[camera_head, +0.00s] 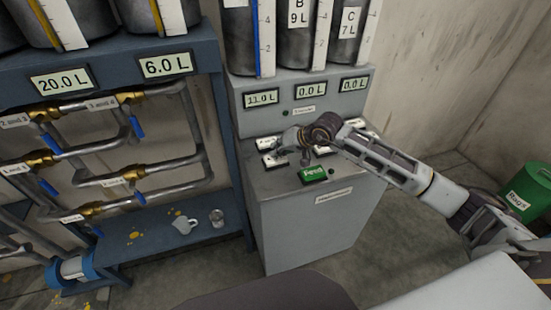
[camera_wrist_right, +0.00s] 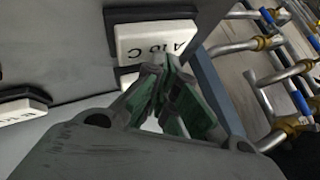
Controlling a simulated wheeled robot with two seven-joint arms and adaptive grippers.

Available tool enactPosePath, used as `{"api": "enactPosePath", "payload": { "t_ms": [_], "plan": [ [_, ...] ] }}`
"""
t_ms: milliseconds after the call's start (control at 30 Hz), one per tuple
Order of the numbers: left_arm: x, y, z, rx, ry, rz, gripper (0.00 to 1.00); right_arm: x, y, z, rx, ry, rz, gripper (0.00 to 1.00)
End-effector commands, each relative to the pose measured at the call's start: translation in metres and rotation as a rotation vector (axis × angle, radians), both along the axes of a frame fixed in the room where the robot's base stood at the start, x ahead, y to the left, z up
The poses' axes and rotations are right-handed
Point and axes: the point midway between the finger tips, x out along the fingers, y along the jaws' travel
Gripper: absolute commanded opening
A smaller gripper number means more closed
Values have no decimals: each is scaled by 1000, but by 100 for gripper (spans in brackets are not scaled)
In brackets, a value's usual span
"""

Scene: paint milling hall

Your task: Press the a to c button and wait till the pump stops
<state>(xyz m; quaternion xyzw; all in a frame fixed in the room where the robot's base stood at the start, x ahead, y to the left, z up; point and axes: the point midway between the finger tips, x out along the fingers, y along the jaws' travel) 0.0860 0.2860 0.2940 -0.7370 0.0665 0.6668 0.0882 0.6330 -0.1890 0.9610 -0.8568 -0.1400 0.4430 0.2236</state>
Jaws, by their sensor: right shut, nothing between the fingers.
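In the right wrist view, the white "A TO C" button (camera_wrist_right: 155,42) sits in a dark frame on the grey panel. My right gripper (camera_wrist_right: 166,72) is shut and empty, with its fingertips at the button's lower edge. I cannot tell whether they touch it. In the head view, my right gripper (camera_head: 304,156) is over the sloped top of the grey pump cabinet (camera_head: 310,225) and hides some of its buttons. The cabinet's displays read about 11.0 L (camera_head: 262,97), 0.0 L (camera_head: 310,90) and 0.0 L (camera_head: 354,84). My left gripper is not in view.
A green button (camera_head: 313,174) is at the cabinet's front edge. Another white button (camera_wrist_right: 22,108) is at the left of the wrist view. A blue pipe rack (camera_head: 215,80) stands left of the cabinet, with a cup (camera_head: 184,225) on its shelf. A green bin (camera_head: 530,195) is at right.

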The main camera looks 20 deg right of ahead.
Motion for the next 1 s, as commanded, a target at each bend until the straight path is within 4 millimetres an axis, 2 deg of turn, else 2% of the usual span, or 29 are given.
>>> {"api": "enactPosePath", "payload": {
  "t_ms": [1000],
  "plan": [
    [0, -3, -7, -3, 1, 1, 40, 0, 0, -6, -1, 2, 1, 0]
  ]
}}
